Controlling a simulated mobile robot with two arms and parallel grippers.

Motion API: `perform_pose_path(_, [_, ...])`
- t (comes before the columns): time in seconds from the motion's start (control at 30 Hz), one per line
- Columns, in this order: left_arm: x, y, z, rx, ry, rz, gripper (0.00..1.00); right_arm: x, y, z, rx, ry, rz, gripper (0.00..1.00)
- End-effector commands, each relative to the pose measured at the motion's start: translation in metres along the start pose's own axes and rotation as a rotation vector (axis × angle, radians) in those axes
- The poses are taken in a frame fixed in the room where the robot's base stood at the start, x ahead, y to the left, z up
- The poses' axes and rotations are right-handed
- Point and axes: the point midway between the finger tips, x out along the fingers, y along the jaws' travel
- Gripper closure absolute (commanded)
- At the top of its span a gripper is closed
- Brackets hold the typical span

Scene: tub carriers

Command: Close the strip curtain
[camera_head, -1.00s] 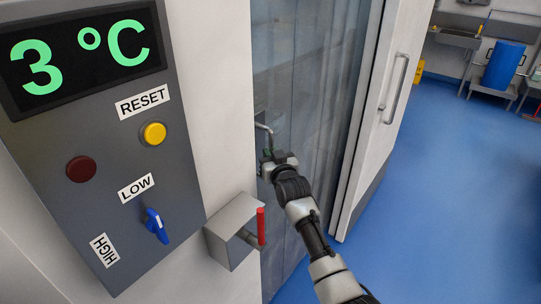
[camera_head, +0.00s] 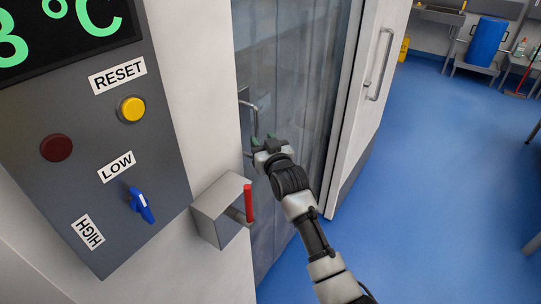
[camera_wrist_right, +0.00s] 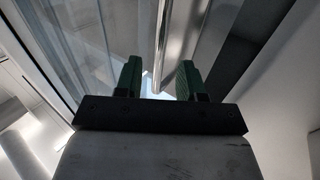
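The strip curtain (camera_head: 300,80) is a set of clear grey strips hanging across the doorway. A bent metal handle (camera_head: 255,120) sits at its left side, by the white wall. My right gripper (camera_head: 265,138) is just to the right of the handle's lower part, in front of the strips. In the right wrist view its two green fingers (camera_wrist_right: 158,82) are apart. A shiny upright bar (camera_wrist_right: 160,45) shows in line with the gap between them; I cannot tell whether it is between the fingertips or beyond them. My left gripper is not in view.
A grey control panel (camera_head: 95,190) with buttons and a blue switch is on the left wall. A metal box with a red handle (camera_head: 248,203) juts out below the gripper. A white door (camera_head: 370,110) stands at the right of the doorway. Blue floor (camera_head: 430,180) is clear beyond.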

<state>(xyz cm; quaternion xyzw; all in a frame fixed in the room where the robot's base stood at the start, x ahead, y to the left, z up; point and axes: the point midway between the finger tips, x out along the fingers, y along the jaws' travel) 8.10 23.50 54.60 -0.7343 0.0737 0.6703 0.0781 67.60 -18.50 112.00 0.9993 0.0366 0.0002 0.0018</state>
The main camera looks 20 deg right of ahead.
Motion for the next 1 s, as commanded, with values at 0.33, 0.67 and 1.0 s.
perform_pose_path(0.33, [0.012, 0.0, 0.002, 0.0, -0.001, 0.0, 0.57, -0.048, 0.0, 0.001, -0.001, 0.0, 0.0, 0.61])
perform_pose_path(0.67, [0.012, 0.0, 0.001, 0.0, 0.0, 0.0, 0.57, -0.056, 0.0, 0.0, -0.001, 0.0, 0.0, 0.61])
perform_pose_path(1.0, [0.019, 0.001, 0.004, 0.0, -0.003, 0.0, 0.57, -0.07, 0.025, 0.023, 0.014, -0.042, -0.012, 0.61])
